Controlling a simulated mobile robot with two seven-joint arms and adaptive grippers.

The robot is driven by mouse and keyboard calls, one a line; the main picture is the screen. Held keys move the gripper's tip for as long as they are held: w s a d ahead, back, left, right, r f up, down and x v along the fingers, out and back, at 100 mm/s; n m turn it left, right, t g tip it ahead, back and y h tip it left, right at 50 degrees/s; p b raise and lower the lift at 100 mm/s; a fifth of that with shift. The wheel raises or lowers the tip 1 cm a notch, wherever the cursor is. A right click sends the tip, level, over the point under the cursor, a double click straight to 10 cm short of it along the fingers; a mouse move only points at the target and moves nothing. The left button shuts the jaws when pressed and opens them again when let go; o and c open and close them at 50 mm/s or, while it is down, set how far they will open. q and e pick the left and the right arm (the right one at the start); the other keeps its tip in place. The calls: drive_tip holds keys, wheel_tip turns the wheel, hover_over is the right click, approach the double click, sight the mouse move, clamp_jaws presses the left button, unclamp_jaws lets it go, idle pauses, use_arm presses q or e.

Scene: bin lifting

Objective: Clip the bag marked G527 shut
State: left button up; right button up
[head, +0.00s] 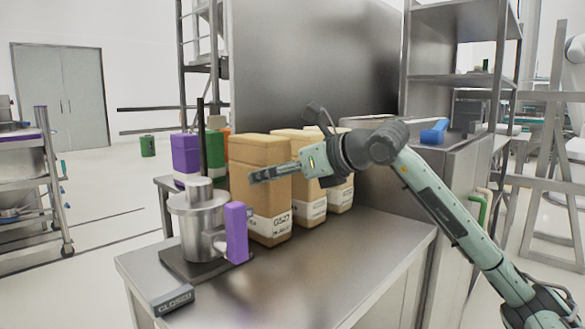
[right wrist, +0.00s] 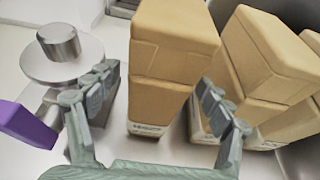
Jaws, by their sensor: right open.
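The tan bag marked G527 (head: 270,208) stands upright on the steel counter, nearest in a row of similar bags. Its white label band faces the front. My right gripper (head: 256,176) is in front of its upper part in the head view. In the right wrist view the right gripper (right wrist: 155,84) is open and empty, its fingers spread, with a tan bag (right wrist: 172,50) beyond and between them. I cannot tell whether the fingers touch it. The label in that view is too small to read. I cannot make out a clip. My left gripper is not in view.
A steel canister device (head: 198,225) with a purple handle (head: 236,232) stands left of the bag. More tan bags (head: 308,205) stand close on the right. The counter's front right (head: 340,255) is clear.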

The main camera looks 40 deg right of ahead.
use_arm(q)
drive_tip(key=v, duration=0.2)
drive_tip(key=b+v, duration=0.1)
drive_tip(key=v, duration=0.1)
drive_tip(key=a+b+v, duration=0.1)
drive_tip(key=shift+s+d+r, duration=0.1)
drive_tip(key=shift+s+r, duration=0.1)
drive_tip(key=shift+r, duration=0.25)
use_arm(e)
drive_tip(key=a+v, duration=0.1)
drive_tip(key=v, duration=1)
drive_tip(key=shift+s+d, duration=0.45)
drive_tip(key=shift+d, duration=0.05)
drive_tip(key=shift+r, duration=0.1)
